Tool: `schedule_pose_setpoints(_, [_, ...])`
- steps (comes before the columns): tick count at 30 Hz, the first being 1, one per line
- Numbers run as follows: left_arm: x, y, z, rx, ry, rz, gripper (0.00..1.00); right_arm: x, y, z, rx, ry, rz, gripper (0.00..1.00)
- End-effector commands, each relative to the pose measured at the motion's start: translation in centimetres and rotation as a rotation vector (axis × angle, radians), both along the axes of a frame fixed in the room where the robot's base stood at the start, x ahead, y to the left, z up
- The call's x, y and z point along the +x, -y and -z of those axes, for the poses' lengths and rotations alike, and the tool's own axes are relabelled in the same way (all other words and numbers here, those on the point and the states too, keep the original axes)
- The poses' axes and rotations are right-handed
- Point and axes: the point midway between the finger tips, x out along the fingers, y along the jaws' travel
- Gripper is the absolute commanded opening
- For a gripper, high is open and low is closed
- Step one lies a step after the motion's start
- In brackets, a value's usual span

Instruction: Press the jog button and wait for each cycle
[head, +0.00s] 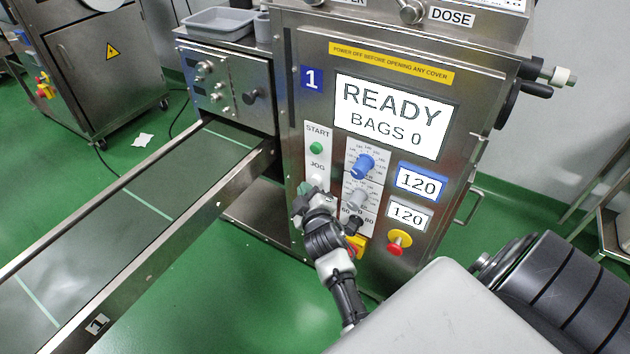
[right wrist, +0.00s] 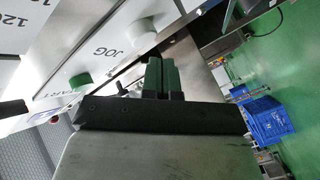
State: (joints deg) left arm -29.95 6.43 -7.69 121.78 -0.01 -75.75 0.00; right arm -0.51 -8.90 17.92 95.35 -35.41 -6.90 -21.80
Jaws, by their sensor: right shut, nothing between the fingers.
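The packer's front panel (head: 330,130) fills the middle of the head view. Its screen (head: 391,116) reads READY, BAGS 0. The green start button (head: 316,148) sits above the JOG label. The pale jog button (head: 318,182) lies just below that label, partly hidden by my right gripper (head: 305,188). In the right wrist view, the start button (right wrist: 79,81) and the whitish jog button (right wrist: 143,26) show on the panel. My right gripper's green fingers (right wrist: 161,76) are shut and empty, close to the panel. I cannot tell whether they touch the jog button. My left gripper is not in view.
Blue knob (head: 363,166), grey knob (head: 357,196) and red stop button (head: 398,241) are right of the jog button. A conveyor (head: 150,200) runs off to the left. A blue crate (right wrist: 268,121) stands on the green floor in the right wrist view.

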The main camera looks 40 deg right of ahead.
Motion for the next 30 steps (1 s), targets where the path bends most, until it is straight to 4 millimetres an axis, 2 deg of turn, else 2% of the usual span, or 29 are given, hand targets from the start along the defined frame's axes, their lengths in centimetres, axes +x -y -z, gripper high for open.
schedule_pose_setpoints(30, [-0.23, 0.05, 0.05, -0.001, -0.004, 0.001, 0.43, 0.00, -0.02, 0.00, 0.000, 0.000, 0.000, 0.00])
